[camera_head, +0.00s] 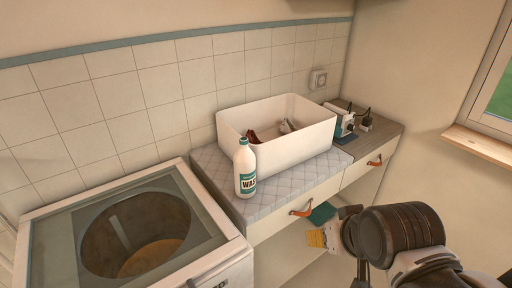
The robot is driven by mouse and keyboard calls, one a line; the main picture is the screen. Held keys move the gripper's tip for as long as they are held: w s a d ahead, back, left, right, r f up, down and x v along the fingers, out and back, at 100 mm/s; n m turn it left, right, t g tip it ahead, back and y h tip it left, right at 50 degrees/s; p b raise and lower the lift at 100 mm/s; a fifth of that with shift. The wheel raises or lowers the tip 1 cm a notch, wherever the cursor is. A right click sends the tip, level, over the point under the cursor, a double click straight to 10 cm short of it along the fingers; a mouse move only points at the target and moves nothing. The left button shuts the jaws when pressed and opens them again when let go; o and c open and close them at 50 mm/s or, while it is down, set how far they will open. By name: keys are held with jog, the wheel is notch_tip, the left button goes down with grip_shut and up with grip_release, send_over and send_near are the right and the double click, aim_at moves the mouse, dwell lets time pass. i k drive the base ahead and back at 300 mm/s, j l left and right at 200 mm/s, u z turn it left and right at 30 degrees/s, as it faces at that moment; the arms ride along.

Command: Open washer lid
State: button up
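The washer (228,262) stands at the lower left, partly cut off by the bottom edge. Its see-through lid (62,240) appears to lie flat and closed on top. The round drum shows through it. My arm comes in at the lower right, in front of the counter and well to the right of the washer, not touching the lid. My gripper is mostly hidden behind my arm links or below the frame. Its fingers cannot be made out clearly, and I see nothing held.
A white bottle (245,170) stands on the counter (275,206) beside the washer, before a white basin (300,146) holding small items. Small dark and white objects (345,123) sit further right. Orange drawer pulls (301,211) stick out. Yellow (316,238) and teal (322,213) items lie below.

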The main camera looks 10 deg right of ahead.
aim_at(21, 277)
jog(key=j+u, duration=0.1)
jog(key=u, duration=1.4)
